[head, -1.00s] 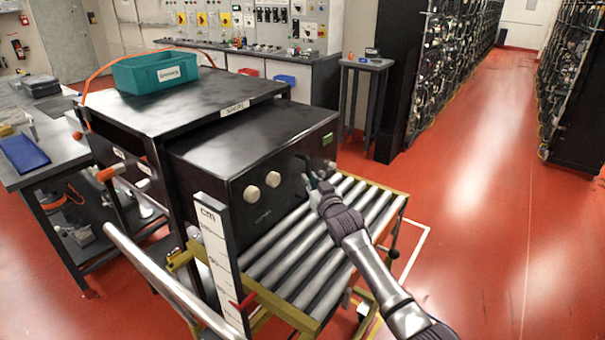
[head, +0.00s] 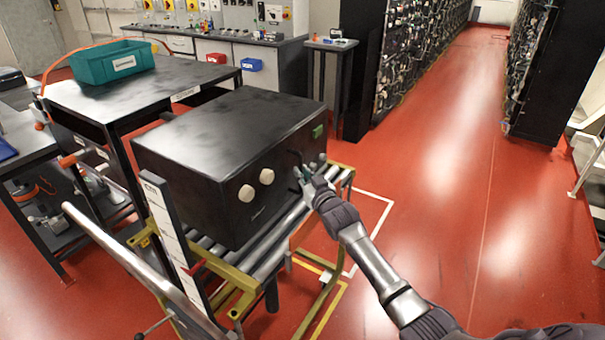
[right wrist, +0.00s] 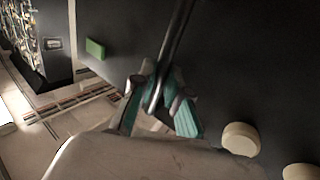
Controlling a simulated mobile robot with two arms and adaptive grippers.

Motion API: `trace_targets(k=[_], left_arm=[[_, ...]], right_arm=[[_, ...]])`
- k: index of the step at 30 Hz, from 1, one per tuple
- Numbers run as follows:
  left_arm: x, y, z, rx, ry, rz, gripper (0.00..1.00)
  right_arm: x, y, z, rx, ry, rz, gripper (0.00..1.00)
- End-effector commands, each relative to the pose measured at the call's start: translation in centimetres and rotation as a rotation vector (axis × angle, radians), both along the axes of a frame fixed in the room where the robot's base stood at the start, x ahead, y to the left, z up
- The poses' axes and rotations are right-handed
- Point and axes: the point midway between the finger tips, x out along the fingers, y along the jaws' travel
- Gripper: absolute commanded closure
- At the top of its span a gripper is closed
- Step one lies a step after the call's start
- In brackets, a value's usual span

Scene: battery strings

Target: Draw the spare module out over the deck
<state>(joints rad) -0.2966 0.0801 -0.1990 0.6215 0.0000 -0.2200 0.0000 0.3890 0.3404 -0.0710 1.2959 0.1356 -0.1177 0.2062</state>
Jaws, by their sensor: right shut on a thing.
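The spare module is a large black box (head: 215,135) with two cream knobs and a small green label on its front face. It rests on the roller deck (head: 275,240) and covers most of the rollers, with the dark rack (head: 150,95) behind it. My right gripper (head: 304,176) is shut on the module's handle at the right of the front face. In the right wrist view the teal-padded fingers (right wrist: 160,105) close around the dark bar handle (right wrist: 178,45). The knobs (right wrist: 240,138) sit to their right. My left gripper is not in view.
A teal bin (head: 112,62) stands on the rack top. A white height scale (head: 172,235) and a push bar (head: 130,265) stand at the deck's left. A small side table (head: 331,45) stands behind. Red floor to the right is open.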

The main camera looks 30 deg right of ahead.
Motion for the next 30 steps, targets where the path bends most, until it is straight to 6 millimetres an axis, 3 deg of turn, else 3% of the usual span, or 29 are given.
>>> trace_targets(k=[1,4,5,9,24,30], left_arm=[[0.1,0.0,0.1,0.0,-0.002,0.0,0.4],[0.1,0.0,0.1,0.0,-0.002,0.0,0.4],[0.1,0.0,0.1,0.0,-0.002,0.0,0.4],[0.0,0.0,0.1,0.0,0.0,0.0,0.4],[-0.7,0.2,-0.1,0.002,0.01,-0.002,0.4],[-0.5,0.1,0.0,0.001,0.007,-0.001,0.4]], right_arm=[[0.2,-1.0,1.4,-0.006,-0.025,-0.013,1.0],[0.2,-1.0,1.4,-0.006,-0.025,-0.013,1.0],[0.2,-1.0,1.4,-0.006,-0.025,-0.013,0.85],[0.2,-0.9,1.3,-0.005,-0.022,-0.012,0.61],[0.0,-0.5,0.6,-0.001,-0.01,-0.008,0.61],[-2.3,-0.4,0.4,0.0,-0.009,-0.007,0.61]])
